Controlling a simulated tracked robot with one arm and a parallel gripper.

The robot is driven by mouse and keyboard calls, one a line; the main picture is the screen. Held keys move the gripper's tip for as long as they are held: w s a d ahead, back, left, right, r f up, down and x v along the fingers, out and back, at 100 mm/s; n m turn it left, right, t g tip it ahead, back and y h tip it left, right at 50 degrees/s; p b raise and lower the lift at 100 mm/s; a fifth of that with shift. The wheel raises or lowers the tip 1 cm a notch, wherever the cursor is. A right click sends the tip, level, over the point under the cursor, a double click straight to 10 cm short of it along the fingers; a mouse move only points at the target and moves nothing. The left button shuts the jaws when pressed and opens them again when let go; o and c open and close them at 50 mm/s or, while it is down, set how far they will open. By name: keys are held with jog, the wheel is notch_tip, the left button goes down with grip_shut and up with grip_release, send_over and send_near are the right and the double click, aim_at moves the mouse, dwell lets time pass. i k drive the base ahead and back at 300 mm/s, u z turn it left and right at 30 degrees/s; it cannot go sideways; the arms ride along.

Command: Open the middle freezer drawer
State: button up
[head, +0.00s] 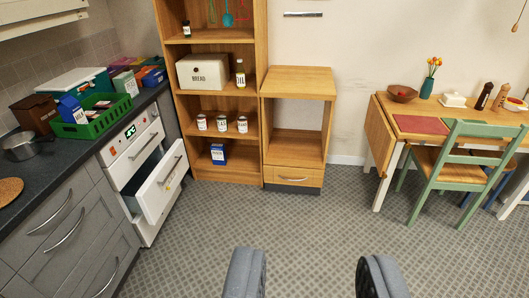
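The white freezer (116,151) stands under the dark counter at the left, with a small lit display on its top panel. Its middle drawer (163,188) is pulled out into the room, with a handle on its white front and a dark gap behind it. The top drawer (134,164) looks shut. The bottom drawer (149,230) is partly hidden below the open one and looks shut. My gripper (312,274) is at the bottom of the picture, its two grey fingers wide apart with nothing between them. It is right of the freezer, clear of the drawer.
Grey cabinet drawers (69,229) are left of the freezer. A green crate (93,122) and several boxes crowd the counter. A wooden shelf (218,107) and small cabinet (297,85) stand behind. A table (380,138) and green chair (451,170) are at right. The middle floor is free.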

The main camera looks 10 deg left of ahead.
aim_at(153, 197)
jog(key=u, duration=0.15)
jog(key=i, duration=2.55)
jog(key=u, duration=0.35)
jog(key=i, duration=1.15)
jog(key=u, duration=0.15)
